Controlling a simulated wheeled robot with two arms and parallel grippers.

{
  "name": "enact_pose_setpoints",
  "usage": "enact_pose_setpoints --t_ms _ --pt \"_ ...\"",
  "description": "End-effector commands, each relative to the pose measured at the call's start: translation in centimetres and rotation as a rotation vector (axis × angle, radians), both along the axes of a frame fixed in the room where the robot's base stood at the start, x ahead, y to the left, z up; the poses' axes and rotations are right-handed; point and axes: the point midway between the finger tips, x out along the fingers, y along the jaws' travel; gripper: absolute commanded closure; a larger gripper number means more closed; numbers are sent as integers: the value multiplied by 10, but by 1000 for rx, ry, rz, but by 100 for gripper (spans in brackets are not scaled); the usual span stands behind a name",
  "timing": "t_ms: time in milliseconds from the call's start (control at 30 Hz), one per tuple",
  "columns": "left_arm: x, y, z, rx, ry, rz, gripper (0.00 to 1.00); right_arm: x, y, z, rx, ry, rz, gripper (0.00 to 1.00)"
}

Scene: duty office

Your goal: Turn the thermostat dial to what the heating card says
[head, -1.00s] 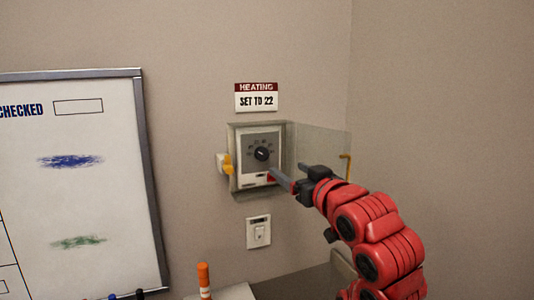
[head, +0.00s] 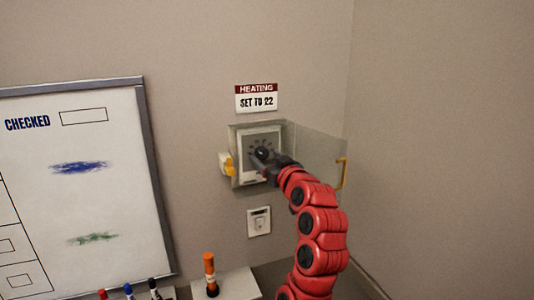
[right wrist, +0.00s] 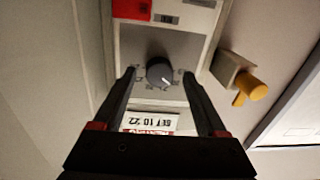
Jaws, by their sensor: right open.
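The heating card (head: 256,98) on the wall reads "HEATING SET TO 22". Below it is the thermostat (head: 245,170) in a clear-covered box, with the cover (head: 318,158) swung open to the right. Its round dark dial (head: 262,153) shows in the head view, partly hidden by my gripper. In the right wrist view the dial (right wrist: 159,72) sits between and just beyond my fingers, upside down with the card (right wrist: 150,122). My right gripper (head: 266,161) is open, its fingers (right wrist: 158,80) on either side of the dial; contact cannot be told. My left gripper is not in view.
A light switch (head: 259,221) is below. A whiteboard (head: 145,180) stands left, with several markers below it.

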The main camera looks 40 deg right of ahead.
Motion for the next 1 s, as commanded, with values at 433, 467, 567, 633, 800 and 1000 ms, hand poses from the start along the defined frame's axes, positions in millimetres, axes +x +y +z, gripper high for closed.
enact_pose_setpoints --t_ms 433,467,567,633,800,1000 --pt "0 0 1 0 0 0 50 3 -1 0 -1 -3 -1 43" --pt "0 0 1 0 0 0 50 3 -1 0 0 -2 -1 49" --pt "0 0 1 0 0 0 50 3 -1 0 0 -2 -1 67" --pt "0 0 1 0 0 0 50 3 -1 0 0 -2 -1 79" --pt "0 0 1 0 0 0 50 3 -1 0 0 -2 -1 100" --pt "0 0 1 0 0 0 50 3 -1 0 10 -4 -1 100"
